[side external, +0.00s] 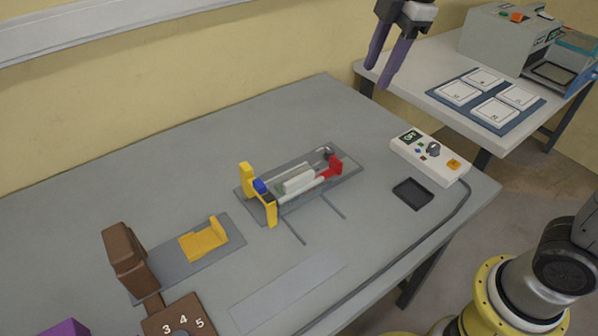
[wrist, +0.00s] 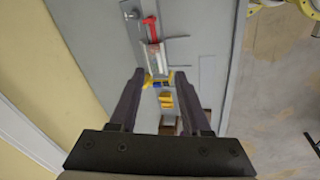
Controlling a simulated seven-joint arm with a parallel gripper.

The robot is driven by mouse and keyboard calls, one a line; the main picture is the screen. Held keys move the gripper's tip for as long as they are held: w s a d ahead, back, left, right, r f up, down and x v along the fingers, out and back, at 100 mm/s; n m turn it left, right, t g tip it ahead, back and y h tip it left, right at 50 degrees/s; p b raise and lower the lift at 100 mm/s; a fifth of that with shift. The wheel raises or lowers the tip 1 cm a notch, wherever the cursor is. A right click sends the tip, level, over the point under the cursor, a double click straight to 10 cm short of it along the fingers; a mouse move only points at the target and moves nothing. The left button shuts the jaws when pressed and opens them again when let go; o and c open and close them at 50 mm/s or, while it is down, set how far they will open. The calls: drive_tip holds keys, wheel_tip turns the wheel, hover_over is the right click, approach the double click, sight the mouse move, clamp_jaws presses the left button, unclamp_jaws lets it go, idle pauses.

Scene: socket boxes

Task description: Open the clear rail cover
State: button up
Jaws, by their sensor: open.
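The rail fixture (side external: 345,178) lies on a dark grey plate on the table, with yellow posts (side external: 246,175) at its left end, a blue piece (side external: 260,186) beside them and a red part (side external: 335,165) at its right end. A pale, see-through piece, seemingly the clear rail cover (side external: 296,180), lies along the rails; its exact outline is hard to tell. In the wrist view the fixture's red part (wrist: 151,28) shows beyond the fingers. My gripper (side external: 382,80) is open and empty, high above the table's back right, apart from the fixture. It also shows in the wrist view (wrist: 155,75).
A white control box (side external: 430,158) with a knob and a black tray (side external: 413,194) stand right of the fixture. A yellow holder (side external: 204,240), a brown block (side external: 126,258) and a numbered brown dial box (side external: 180,318) are at left. The back left table is clear.

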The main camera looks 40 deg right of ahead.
drive_tip(key=w+a+f+n+g, duration=0.2)
drive_tip(key=w+a+f, duration=0.4)
drive_tip(key=w, duration=0.1)
drive_tip(key=n, duration=0.1)
hover_over(299, 177)
wheel_tip(299, 177, down, 7)
drive_tip(key=shift+g+h, duration=0.3)
drive_tip(key=shift+g, duration=0.1)
wheel_tip(299, 177, down, 13)
clamp_jaws()
idle(0.8)
